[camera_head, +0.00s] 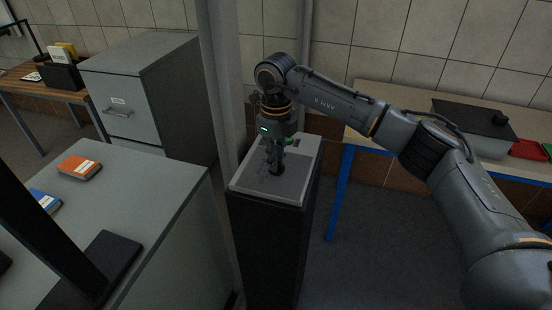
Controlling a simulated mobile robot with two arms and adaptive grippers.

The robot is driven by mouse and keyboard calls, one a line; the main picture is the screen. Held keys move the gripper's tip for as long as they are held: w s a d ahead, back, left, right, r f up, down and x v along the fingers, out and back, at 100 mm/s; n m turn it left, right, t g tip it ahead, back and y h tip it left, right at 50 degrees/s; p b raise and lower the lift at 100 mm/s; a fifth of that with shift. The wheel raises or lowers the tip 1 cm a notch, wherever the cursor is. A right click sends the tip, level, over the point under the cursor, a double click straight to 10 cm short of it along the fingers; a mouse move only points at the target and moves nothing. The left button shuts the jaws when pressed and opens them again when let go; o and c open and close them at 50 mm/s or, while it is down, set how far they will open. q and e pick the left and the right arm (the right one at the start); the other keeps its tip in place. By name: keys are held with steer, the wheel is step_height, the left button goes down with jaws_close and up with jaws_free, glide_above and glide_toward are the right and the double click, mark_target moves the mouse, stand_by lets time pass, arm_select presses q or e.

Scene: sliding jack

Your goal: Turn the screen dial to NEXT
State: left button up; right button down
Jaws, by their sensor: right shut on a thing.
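A dark pedestal with a light-rimmed grey top panel (298,186) stands in the middle of the view, beside a grey column. A small dark dial (278,171) sits on the panel. My right gripper (276,165) points down from above and its fingers are shut on the dial. The fingers and wrist hide most of the dial, so its pointer and any NEXT marking cannot be read. No screen can be made out. My left gripper is not in view.
A grey filing cabinet (140,95) stands behind on the left. A grey counter (150,190) with an orange book (79,167) and a blue book (45,200) is at front left. A blue-legged table (362,128) stands at right. The floor (370,240) right of the pedestal is clear.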

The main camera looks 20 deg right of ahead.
steer(key=c, duration=1.4)
jaws_free()
step_height(320, 180, up, 12)
steer(key=shift+r, duration=0.1)
